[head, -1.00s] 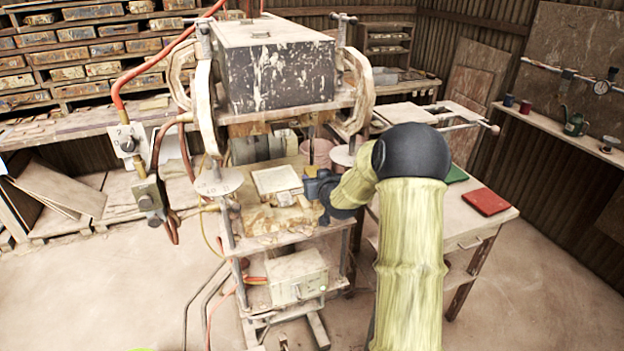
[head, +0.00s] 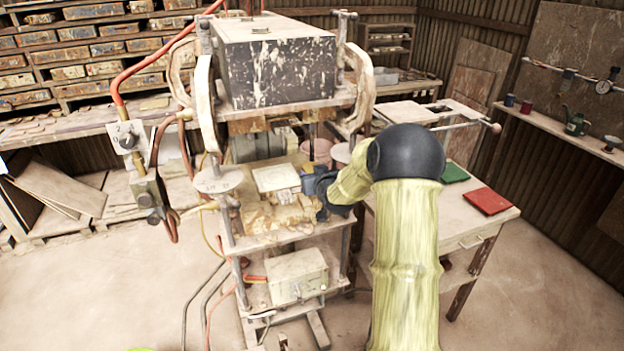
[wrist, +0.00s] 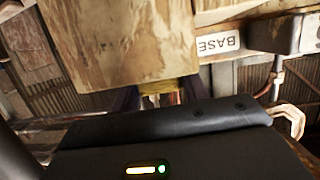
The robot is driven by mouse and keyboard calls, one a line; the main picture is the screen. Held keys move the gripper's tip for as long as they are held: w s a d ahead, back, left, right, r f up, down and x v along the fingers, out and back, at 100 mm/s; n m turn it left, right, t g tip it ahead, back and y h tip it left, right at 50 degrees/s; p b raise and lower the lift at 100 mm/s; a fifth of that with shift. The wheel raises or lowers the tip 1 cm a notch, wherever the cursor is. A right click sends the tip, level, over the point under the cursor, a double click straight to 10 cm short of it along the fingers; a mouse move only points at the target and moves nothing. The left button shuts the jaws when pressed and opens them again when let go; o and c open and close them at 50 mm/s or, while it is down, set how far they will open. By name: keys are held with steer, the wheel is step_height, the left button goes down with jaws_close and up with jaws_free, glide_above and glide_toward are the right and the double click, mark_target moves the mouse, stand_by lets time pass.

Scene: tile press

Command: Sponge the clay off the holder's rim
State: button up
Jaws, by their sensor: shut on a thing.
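The tile press stands in the middle of the head view. Under its dark head a pale block (head: 275,178), which looks like the holder, sits on the press's platform. Tan, clay-like patches (head: 262,220) lie around and below it; I cannot tell rim from clay. My gripper (head: 312,186) is at the block's right side, mostly hidden behind my wrist. In the wrist view, my gripper's dark fingers (wrist: 160,97) are shut on a yellowish thing, apparently the sponge (wrist: 182,87). A stained tan surface (wrist: 120,40) hides part of it. Contact with the rim cannot be seen.
The dark, paint-spattered press head (head: 277,70) hangs above, with posts and curved side frames around the gap. A side table (head: 450,222) with green and red pads stands right. Floor is clear at right.

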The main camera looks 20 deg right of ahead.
steer(key=shift+d+f, duration=0.2)
steer(key=shift+s+a+b, duration=0.2)
steer(key=shift+s+b, duration=0.2)
steer(key=shift+s, duration=0.15)
steer(key=shift+s+a, duration=0.1)
steer(key=shift+s, duration=0.05)
steer(key=shift+r, duration=0.1)
